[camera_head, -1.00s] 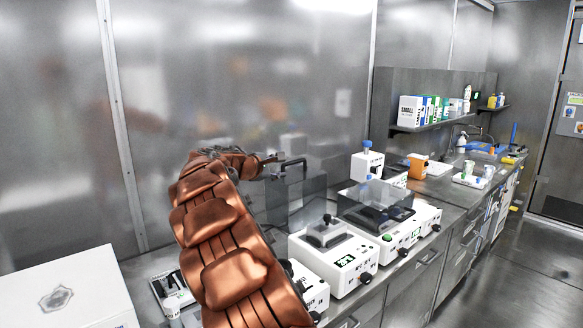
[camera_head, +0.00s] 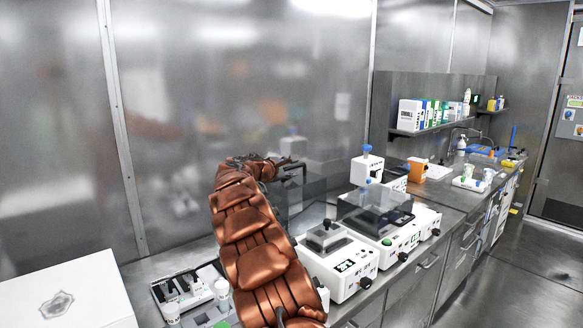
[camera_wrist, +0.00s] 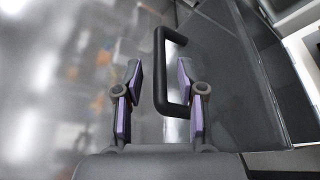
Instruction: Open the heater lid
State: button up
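The heater lid (camera_head: 312,190) is a dark see-through panel that stands roughly upright behind my arm in the head view. It also fills the right of the wrist view (camera_wrist: 232,85). Its black handle (camera_wrist: 160,70) lies between my gripper's fingers in the wrist view. My gripper (camera_wrist: 160,78) is open, with purple-padded fingers on either side of the handle and a visible gap to it. In the head view my gripper (camera_head: 283,163) is at the lid's upper edge. My arm hides the lower lid and part of the heater.
White devices with knobs stand along the bench, one (camera_head: 345,265) just right of my arm and one with a dark clear cover (camera_head: 375,208) farther back. A white box (camera_head: 60,295) is at lower left. The metal wall (camera_head: 180,120) is close behind.

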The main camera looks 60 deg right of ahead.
jog(key=shift+x, duration=0.8)
grip_shut()
